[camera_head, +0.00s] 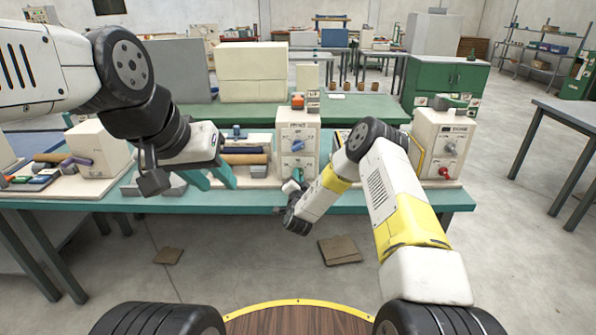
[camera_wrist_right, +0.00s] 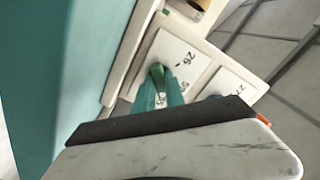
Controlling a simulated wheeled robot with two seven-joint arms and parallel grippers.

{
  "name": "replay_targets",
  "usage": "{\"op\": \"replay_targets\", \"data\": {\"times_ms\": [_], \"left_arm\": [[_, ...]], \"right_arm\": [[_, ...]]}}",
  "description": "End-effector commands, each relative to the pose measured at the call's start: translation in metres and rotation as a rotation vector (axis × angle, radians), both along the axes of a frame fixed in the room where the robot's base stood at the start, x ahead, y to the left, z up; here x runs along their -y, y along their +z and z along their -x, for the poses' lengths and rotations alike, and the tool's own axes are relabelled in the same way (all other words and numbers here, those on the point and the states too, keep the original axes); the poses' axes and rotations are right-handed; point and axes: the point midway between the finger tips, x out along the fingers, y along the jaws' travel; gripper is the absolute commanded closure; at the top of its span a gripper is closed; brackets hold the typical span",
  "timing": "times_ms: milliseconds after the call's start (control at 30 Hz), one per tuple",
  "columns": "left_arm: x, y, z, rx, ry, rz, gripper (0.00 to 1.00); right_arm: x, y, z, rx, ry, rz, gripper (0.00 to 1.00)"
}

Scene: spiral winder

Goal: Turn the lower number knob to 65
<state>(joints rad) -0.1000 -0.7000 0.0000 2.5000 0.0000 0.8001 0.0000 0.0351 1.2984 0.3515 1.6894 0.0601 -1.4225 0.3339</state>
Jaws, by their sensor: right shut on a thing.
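A cream control box (camera_head: 298,135) stands on the teal bench in the head view. A blue upper knob (camera_head: 297,145) is on its front face. The lower knob is mostly hidden by my right gripper (camera_head: 297,186), which reaches its lower front. In the right wrist view, the teal fingers of my right gripper (camera_wrist_right: 165,97) are closed around the green lower knob (camera_wrist_right: 156,72) on a white number plate (camera_wrist_right: 178,52). The knob's exact setting is not readable. My left gripper (camera_head: 208,178) is open and empty, its teal fingers apart, left of the box.
A second cream box (camera_head: 438,145) with a grey knob and a red knob (camera_head: 444,171) stands to the right. A cream block (camera_head: 92,150) and small tools lie at the left.

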Motion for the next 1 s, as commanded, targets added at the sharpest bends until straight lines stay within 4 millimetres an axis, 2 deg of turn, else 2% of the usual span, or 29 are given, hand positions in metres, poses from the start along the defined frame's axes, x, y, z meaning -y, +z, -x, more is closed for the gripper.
{"op": "replay_targets", "data": {"times_ms": [400,967,1000], "left_arm": [[0.0000,0.0000,0.0000,0.000,0.000,0.000,0.64],[0.0000,0.0000,0.0000,0.000,0.000,0.000,0.64],[0.0000,0.0000,0.0000,0.000,0.000,0.000,0.64]], "right_arm": [[0.0004,-0.0015,0.0006,-0.003,0.000,-0.193,1.00],[-0.0002,-0.0017,0.0008,-0.004,0.000,-0.223,1.00],[-0.0003,-0.0018,0.0008,-0.004,0.000,-0.223,0.79]]}}
